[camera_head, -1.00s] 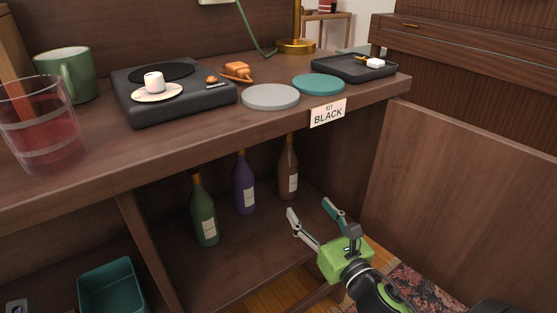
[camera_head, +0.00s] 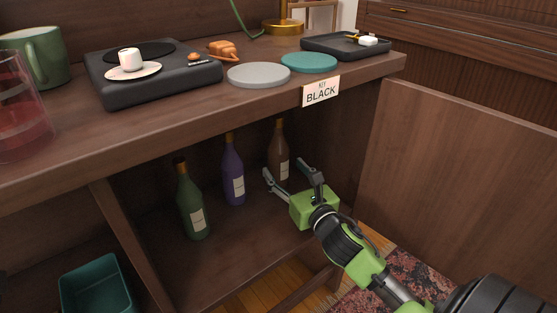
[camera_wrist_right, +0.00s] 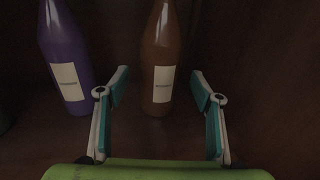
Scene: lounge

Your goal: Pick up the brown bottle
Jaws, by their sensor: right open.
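The brown bottle (camera_head: 279,152) stands upright on the shelf under the counter, the rightmost of the bottles there. My right gripper (camera_head: 286,168) is open in front of it, its two fingers pointing at it. In the right wrist view the brown bottle (camera_wrist_right: 160,60) is centred beyond the gap between the open fingertips (camera_wrist_right: 160,82), with nothing held. Its top is cut off by that frame. A purple bottle (camera_head: 233,174) stands to its left and also shows in the right wrist view (camera_wrist_right: 68,55). My left gripper does not show.
A green bottle (camera_head: 191,205) stands further left on the shelf. The counter (camera_head: 150,135) passes over the bottles and carries a card (camera_head: 321,92) on its edge. A side panel (camera_head: 460,170) is on the right. A teal bin (camera_head: 97,287) sits lower left.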

